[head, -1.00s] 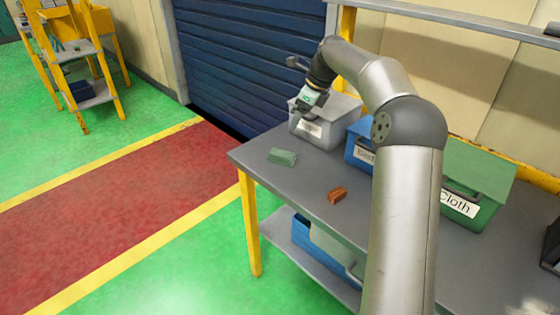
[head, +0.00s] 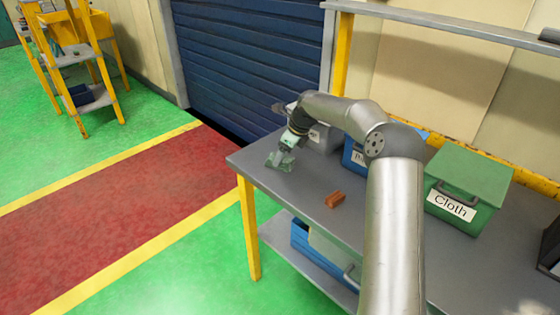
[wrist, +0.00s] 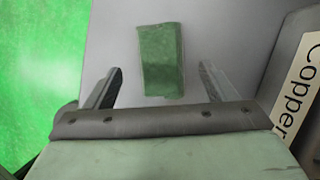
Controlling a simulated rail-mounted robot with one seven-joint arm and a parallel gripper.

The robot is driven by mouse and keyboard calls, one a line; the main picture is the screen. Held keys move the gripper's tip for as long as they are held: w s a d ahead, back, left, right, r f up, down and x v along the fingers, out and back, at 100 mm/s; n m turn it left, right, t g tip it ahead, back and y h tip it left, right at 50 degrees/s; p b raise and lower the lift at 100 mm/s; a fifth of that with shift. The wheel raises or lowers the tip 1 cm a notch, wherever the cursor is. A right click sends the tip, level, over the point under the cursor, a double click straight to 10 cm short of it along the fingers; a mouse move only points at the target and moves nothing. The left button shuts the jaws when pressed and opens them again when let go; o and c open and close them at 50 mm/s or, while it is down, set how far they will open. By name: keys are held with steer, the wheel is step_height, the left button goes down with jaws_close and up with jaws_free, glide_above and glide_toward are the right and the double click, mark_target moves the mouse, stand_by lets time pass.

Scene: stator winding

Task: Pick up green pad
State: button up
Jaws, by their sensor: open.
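The green pad (wrist: 162,60) lies flat on the grey table in the wrist view, centred a little ahead of my fingertips. In the head view the green pad (head: 281,160) is at the table's left end, partly covered by my gripper. My gripper (wrist: 158,76) is open and empty. One finger is on each side of the pad's line in the wrist view, with a gap on both sides. In the head view my gripper (head: 279,163) hangs over the pad. I cannot tell how high the fingertips are above the table.
A grey bin labelled Copper (wrist: 297,85) stands right of the pad. A brown-red block (head: 334,199) lies on the table (head: 300,190). A blue bin (head: 355,155) and a green Cloth bin (head: 470,180) stand behind. The table's left edge is close to the pad.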

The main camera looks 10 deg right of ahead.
steer(key=shift+x, duration=1.45)
steer(key=shift+d, duration=0.1)
steer(key=c, duration=1.1)
steer(key=shift+o, duration=0.2)
steer(key=shift+r, duration=0.15)
steer(key=shift+r, duration=0.25)
step_height(320, 180, up, 2)
steer(key=shift+r, duration=0.1)
steer(key=s+r, duration=0.1)
steer(key=s+d+r+b, duration=0.1)
steer(key=s+r, duration=0.2)
steer(key=r, duration=0.1)
steer(key=shift+s+d+r, duration=0.15)
steer(key=shift+d+r, duration=0.1)
steer(key=shift+d, duration=0.1)
steer(key=s+d+r+b, duration=0.2)
steer(key=s+d+r, duration=0.1)
steer(key=s, duration=0.6)
steer(key=shift+r, duration=0.8)
